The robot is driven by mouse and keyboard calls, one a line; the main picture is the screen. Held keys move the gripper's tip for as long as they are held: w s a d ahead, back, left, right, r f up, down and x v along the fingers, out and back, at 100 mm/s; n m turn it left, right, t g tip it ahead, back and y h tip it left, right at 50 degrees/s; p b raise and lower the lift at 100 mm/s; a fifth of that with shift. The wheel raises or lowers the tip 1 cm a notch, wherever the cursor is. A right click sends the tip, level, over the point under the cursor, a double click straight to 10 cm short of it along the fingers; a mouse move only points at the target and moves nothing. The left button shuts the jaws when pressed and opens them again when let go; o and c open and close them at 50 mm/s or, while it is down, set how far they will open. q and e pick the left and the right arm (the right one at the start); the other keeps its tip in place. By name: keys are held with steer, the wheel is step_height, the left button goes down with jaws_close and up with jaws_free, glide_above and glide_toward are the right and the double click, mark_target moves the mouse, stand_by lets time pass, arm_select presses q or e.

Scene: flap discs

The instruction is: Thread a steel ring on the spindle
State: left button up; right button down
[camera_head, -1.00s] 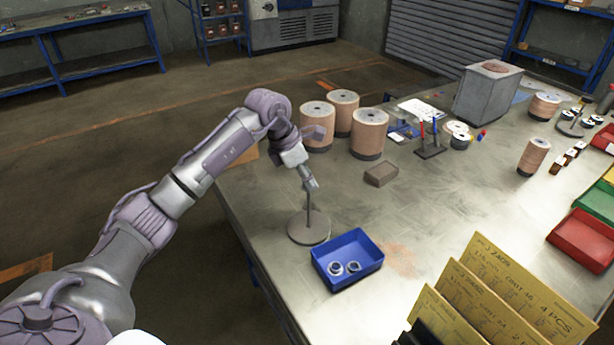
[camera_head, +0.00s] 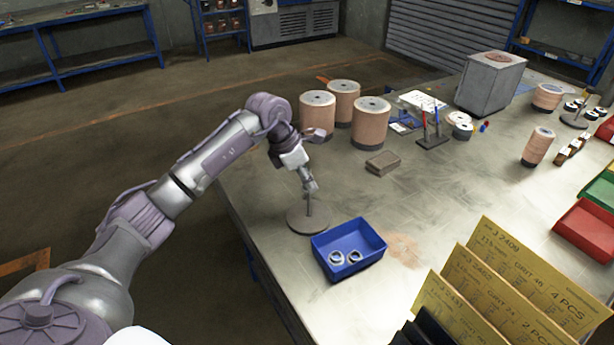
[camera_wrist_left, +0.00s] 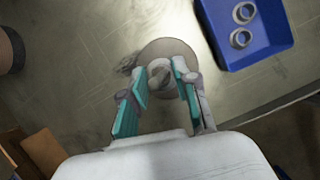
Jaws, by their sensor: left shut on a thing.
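The spindle is a thin upright rod (camera_head: 309,206) on a round grey base (camera_head: 298,224), near the table's left edge. My left gripper (camera_head: 311,187) points down over the rod's top. In the left wrist view, the left gripper (camera_wrist_left: 162,76) is shut on a steel ring (camera_wrist_left: 160,68), with the spindle's round base (camera_wrist_left: 168,46) behind it. The gripper hides the rod's top, so I cannot tell whether the ring is around the rod or above it. Two more steel rings (camera_head: 336,258) (camera_head: 354,257) lie in the blue bin (camera_head: 348,237). My right gripper is not in view.
The blue bin stands close to the right of the spindle base. A grey-brown block (camera_head: 382,163) and several copper-coloured spools (camera_head: 370,123) stand farther back. Yellow cards (camera_head: 520,285) stand at the front right. The table's middle is mostly clear.

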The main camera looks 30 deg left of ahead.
mark_target(307, 216)
arm_select(q)
steer(key=shift+f+b, duration=3.35)
steer(key=shift+f, duration=1.45)
steer(key=o, duration=0.8)
steer(key=shift+o, duration=0.2)
steer(key=v, duration=1.2)
steer(key=shift+w+r, duration=0.1)
